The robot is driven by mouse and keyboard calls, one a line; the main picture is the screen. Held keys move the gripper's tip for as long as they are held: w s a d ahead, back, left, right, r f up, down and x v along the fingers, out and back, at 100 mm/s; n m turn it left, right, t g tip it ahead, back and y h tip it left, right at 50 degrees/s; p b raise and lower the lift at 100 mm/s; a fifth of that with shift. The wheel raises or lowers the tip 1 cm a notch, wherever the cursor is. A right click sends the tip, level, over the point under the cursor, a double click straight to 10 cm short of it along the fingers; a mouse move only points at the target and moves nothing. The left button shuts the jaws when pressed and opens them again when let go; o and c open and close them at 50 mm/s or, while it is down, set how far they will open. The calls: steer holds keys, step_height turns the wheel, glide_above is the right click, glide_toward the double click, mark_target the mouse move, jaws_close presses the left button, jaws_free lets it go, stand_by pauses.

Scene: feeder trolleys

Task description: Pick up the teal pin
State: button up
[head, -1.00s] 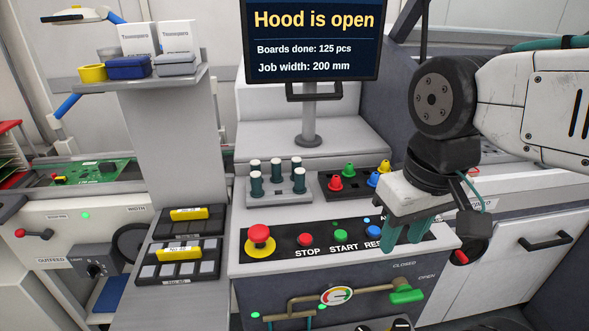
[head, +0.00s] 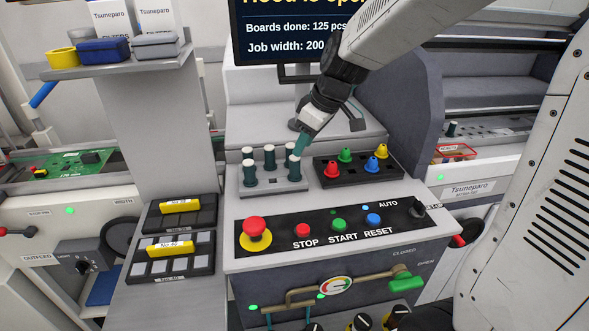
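Several dark teal pins with pale tops (head: 269,158) stand upright in a grey block (head: 265,188) on the console top. My gripper (head: 299,149) has teal fingers and points down at the right end of this block. Its fingertips are close to the back right pin (head: 290,152), just above or beside it; I cannot tell whether they touch. The fingers overlap in this view, so their opening is hidden. Another dark pin (head: 452,130) stands apart, inside the machine at the right.
A black tray (head: 340,179) with several coloured cones stands right of the block. The control panel with a red stop knob (head: 254,227) lies in front. The monitor (head: 290,45) stands behind. A grey shelf column (head: 165,120) rises at the left.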

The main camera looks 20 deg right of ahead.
mark_target(293, 163)
steer(key=x, duration=0.8)
steer(key=shift+w+a, duration=0.1)
steer(key=shift+w, duration=0.1)
jaws_close()
